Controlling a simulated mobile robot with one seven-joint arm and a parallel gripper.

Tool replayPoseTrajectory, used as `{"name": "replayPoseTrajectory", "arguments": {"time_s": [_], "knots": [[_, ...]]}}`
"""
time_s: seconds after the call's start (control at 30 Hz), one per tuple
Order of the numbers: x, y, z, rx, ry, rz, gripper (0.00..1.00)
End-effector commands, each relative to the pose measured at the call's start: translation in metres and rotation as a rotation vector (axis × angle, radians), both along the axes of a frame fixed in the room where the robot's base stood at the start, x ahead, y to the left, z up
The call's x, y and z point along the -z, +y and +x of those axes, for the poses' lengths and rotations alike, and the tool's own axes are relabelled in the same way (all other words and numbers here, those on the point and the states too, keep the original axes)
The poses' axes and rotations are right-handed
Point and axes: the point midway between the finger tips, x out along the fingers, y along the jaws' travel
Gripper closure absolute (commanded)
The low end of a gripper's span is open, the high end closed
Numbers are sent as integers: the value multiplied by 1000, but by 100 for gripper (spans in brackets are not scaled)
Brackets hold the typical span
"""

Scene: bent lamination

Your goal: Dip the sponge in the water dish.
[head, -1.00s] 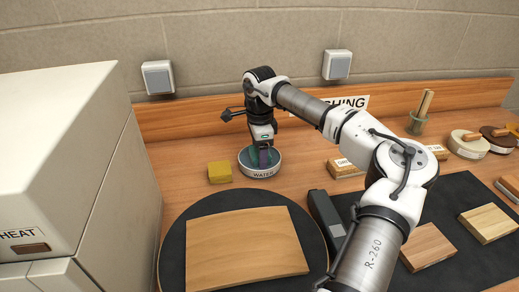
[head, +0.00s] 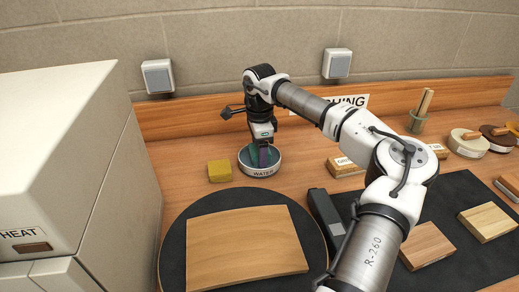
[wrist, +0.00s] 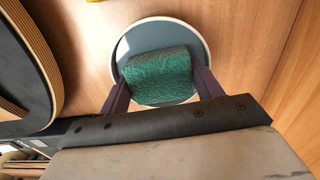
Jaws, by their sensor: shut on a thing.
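The water dish (head: 262,171) is a round white-rimmed bowl labelled WATER, standing on the wooden bench left of the picture's middle. In the wrist view the dish (wrist: 128,47) shows its pale blue-grey inside. My gripper (head: 264,158) points down into the dish and is shut on a teal sponge (wrist: 158,77). The fingers lie on both sides of the sponge, and the sponge is over or within the bowl's rim. I cannot tell how deep the sponge sits in the water.
A yellow block (head: 220,171) stands just left of the dish. A wooden board (head: 247,248) lies on a round black plate (head: 175,250) in front. A dark elongated tool (head: 326,216) lies to the right. A large HEAT machine (head: 70,170) fills the left side.

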Motion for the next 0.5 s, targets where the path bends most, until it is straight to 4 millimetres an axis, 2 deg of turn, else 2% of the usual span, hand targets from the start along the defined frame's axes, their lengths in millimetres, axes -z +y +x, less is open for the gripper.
{"name": "replayPoseTrajectory", "arguments": {"time_s": [0.5], "knots": [[-27,0,0,0,0,1,53]]}}
